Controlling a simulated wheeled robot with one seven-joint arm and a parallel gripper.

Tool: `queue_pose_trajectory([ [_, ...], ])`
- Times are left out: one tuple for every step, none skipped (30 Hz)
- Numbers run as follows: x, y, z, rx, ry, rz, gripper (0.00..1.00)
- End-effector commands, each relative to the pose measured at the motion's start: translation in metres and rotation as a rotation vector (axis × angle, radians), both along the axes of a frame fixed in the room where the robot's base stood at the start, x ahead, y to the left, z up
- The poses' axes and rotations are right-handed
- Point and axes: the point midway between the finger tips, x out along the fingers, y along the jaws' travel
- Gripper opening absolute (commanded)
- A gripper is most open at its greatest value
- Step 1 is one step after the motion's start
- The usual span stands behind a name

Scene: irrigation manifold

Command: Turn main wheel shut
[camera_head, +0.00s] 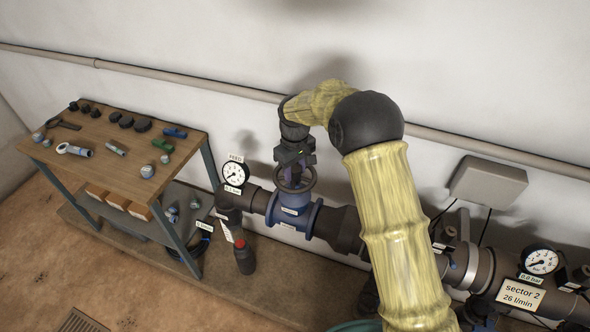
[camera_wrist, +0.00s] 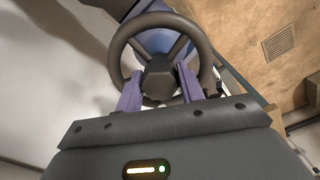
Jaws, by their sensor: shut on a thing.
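The main wheel (camera_head: 296,181) is a dark handwheel on top of the blue valve body (camera_head: 290,211) in the pipe line. In the wrist view the wheel (camera_wrist: 118,48) shows its round rim, spokes and dark central hub (camera_wrist: 159,76). My gripper (camera_head: 294,166) comes down on the wheel from above. In the wrist view the two purple fingers of my gripper (camera_wrist: 158,82) stand on either side of the hub, inside the rim, and are shut on the wheel. The exact contact at the fingertips is partly hidden.
A feed gauge (camera_head: 234,174) stands left of the valve, with a dark red-capped bottle (camera_head: 244,257) below. A workbench (camera_head: 110,150) with tools is at the left. A sector 2 sign (camera_head: 520,296) and gauge (camera_head: 540,261) are at the right. A wall pipe (camera_head: 180,80) runs behind.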

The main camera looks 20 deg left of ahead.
Motion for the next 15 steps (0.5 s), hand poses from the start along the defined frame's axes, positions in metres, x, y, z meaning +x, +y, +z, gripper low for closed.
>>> queue_pose_trajectory([
  [0.0008,0.0018,0.0019,0.004,-0.005,-0.043,0.15],
  [0.0008,0.0018,0.0019,0.005,-0.006,-0.072,0.15],
  [0.0008,0.0018,0.0020,0.005,-0.005,-0.111,0.15],
  [0.0009,0.0018,0.0020,0.005,-0.005,-0.140,0.15],
  [0.0010,0.0016,0.0020,0.005,-0.006,-0.169,0.15],
  [0.0011,0.0015,0.0021,0.005,-0.006,-0.206,0.15],
  [0.0010,0.0017,0.0021,0.004,-0.006,-0.234,0.15],
  [0.0009,0.0019,0.0021,0.005,-0.005,-0.262,0.15],
  [0.0009,0.0021,0.0022,0.005,-0.005,-0.300,0.15],
  [0.0009,0.0021,0.0022,0.006,-0.005,-0.329,0.15],
  [0.0010,0.0019,0.0022,0.006,-0.005,-0.358,0.15],
  [0.0011,0.0018,0.0023,0.006,-0.005,-0.395,0.15],
  [0.0011,0.0018,0.0023,0.006,-0.005,-0.424,0.15],
  [0.0011,0.0018,0.0024,0.006,-0.006,-0.453,0.15],
  [0.0012,0.0018,0.0024,0.006,-0.005,-0.491,0.15],
])
